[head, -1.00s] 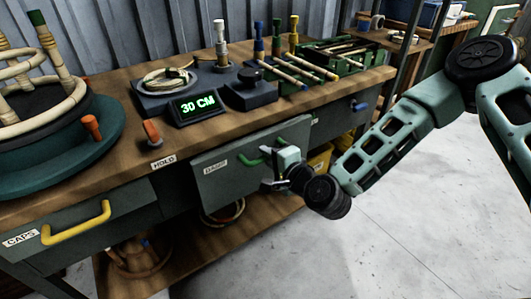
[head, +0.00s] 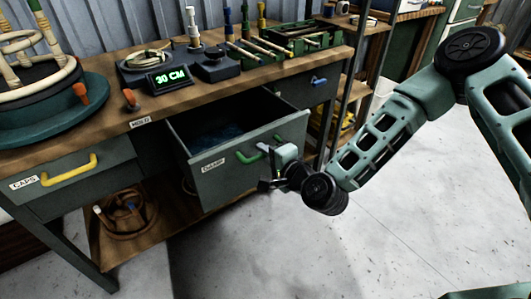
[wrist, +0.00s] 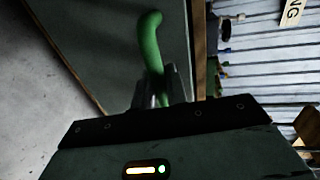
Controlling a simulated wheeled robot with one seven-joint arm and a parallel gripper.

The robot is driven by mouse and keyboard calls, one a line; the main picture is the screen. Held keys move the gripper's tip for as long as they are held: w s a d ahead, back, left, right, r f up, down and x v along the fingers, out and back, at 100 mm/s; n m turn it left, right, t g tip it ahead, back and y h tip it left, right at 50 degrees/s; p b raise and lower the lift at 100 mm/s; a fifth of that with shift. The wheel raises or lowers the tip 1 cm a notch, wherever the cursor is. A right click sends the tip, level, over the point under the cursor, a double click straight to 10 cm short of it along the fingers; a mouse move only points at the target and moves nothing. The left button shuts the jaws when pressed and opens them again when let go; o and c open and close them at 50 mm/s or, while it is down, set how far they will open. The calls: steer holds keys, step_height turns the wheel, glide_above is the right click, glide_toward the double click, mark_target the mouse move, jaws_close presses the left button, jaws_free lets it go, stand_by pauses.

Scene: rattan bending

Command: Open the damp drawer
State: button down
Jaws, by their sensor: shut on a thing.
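The damp drawer (head: 225,176) is a grey-green drawer under the bench top, labelled "DAMP". It stands pulled out from the bench, and its dark interior with something bluish (head: 215,137) shows from above. Its green handle (head: 247,157) is on the front face. My gripper (head: 270,162) is at the right part of the handle. In the wrist view, the fingers (wrist: 163,88) are shut on the green handle (wrist: 150,40), whose curved end sticks out beyond them. The fingertips' contact is partly hidden in the head view.
The "CAPS" drawer with a yellow handle (head: 70,171) is shut at the left. A drawer with a blue handle (head: 319,81) is at the right. The floor (head: 380,230) in front is clear.

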steer(key=c, duration=1.5)
jaws_free()
steer(key=shift+o, duration=0.2)
steer(key=p+v, duration=1)
steer(key=v, duration=0.7)
steer(key=shift+s, duration=0.15)
steer(key=shift+d, duration=0.1)
steer(key=shift+r, duration=0.1)
